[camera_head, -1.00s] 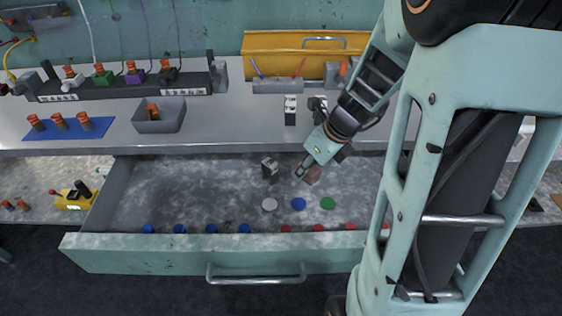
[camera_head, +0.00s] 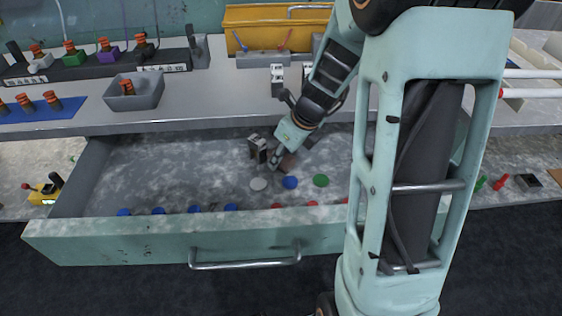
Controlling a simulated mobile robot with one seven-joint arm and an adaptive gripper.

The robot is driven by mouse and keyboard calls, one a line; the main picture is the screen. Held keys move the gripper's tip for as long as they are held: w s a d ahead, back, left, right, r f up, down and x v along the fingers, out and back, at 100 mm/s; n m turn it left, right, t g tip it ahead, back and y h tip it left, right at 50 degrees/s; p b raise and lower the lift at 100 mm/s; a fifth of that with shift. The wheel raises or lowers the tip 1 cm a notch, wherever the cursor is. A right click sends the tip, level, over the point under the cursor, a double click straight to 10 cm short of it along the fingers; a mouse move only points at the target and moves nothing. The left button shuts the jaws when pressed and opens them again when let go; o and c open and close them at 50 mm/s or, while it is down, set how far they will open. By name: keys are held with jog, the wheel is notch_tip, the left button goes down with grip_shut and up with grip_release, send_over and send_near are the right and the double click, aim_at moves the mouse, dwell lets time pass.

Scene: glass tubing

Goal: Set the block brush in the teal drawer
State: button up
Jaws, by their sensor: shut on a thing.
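The teal drawer (camera_head: 140,243) is pulled open below the bench, with its grey, mottled floor showing. My gripper (camera_head: 277,162) points down inside the drawer's outline, right of its middle. It is shut on a small brownish block, the block brush (camera_head: 289,161), which is partly hidden by the fingers. I cannot tell whether the brush touches the drawer floor.
A grey upright item (camera_head: 258,148) stands in the drawer close left of my gripper. White (camera_head: 258,184), blue (camera_head: 290,182) and green (camera_head: 320,180) discs lie just in front. Blue and red discs line the drawer front. The drawer's left floor is clear.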

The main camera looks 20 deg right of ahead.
jog(key=shift+r, duration=0.1)
jog(key=shift+f, duration=0.2)
jog(key=o, duration=1.2)
jog(key=shift+r, duration=0.15)
jog(key=shift+d+r+p, duration=0.1)
jog(key=shift+r+p, duration=0.2)
jog(key=shift+r, duration=0.05)
jog(key=p+v, duration=0.4)
jog(key=v, duration=0.7)
jog(key=shift+s+r, duration=0.15)
jog(key=shift+r, duration=0.05)
